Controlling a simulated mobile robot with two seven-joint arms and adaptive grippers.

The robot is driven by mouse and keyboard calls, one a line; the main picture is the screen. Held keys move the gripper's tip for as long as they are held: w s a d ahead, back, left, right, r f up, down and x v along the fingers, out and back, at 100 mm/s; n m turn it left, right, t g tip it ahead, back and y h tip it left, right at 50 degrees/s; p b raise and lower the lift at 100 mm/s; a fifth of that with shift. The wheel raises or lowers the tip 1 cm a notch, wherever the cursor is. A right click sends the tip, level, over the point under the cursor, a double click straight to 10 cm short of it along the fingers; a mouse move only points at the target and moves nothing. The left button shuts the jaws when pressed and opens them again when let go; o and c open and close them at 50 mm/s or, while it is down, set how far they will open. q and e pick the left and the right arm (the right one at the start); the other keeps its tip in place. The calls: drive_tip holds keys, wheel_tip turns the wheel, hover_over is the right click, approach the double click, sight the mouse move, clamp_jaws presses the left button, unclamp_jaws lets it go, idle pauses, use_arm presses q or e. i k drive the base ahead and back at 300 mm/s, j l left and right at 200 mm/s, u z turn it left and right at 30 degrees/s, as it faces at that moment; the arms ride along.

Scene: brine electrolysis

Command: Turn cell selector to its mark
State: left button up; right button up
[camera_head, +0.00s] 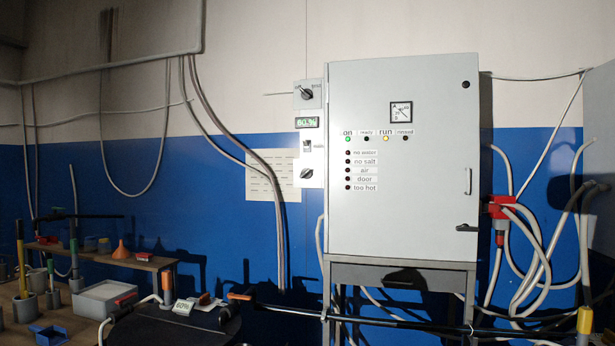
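A narrow control strip (311,145) stands against the wall at the left edge of a large grey cabinet (420,220). At its top a grey box carries a black rotary knob (306,93) with small labels beside it, too small to read. Lower on the strip is a second black rotary knob (307,173), its bar slanted. I cannot tell which knob is the cell selector, and no mark is readable. Neither of my grippers is in view, and nothing touches either knob.
A green display (307,122) sits between the knobs. The cabinet has a gauge (401,112) and lamps; "on" is green and "run" yellow. A long black rod (380,318) crosses low in front. A bench (105,257) with containers stands at left. Hoses hang at right.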

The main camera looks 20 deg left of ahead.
sight(306, 173)
drive_tip(key=i, duration=1.2)
drive_tip(key=u, duration=0.05)
